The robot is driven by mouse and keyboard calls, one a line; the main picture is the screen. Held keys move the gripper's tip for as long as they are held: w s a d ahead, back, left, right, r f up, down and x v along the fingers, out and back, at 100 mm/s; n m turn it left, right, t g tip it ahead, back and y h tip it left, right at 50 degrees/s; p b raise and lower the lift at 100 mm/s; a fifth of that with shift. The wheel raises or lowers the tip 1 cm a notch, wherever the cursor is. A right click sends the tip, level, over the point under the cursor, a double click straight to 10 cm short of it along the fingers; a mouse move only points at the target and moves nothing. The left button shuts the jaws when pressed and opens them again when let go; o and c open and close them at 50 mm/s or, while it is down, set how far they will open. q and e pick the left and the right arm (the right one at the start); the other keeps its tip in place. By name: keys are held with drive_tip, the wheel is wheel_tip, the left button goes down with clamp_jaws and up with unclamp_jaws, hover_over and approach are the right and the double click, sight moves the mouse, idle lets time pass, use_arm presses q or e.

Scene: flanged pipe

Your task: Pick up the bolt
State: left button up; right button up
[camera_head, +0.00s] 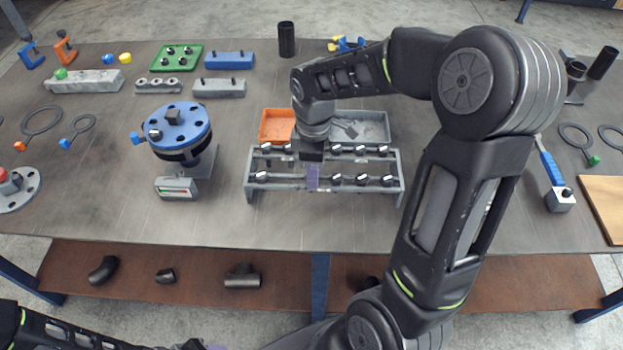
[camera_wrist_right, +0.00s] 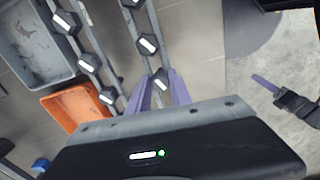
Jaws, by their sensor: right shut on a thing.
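A grey rack (camera_head: 398,172) in the head view holds two rows of bolts with dark hex heads and white marks. My right gripper (camera_head: 312,180) points down at the rack's front row, its purple fingers hiding the bolt there. In the right wrist view its fingers are shut on a bolt (camera_wrist_right: 161,82), whose head shows between them at the rack's rail. I cannot tell whether this bolt is lifted. My left gripper (camera_wrist_right: 266,87) shows at the right of the wrist view, away from the rack; its opening is unclear.
An orange bin (camera_head: 276,124) and a grey bin (camera_head: 375,127) stand behind the rack. A blue flange (camera_head: 185,122) on a stand is to the left. A blue-handled tool (camera_head: 551,168) lies at right. Table in front of the rack is clear.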

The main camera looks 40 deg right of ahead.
clamp_jaws()
idle(0.3)
wheel_tip(320, 180, up, 10)
drive_tip(key=b, duration=0.1)
idle(0.4)
idle(0.5)
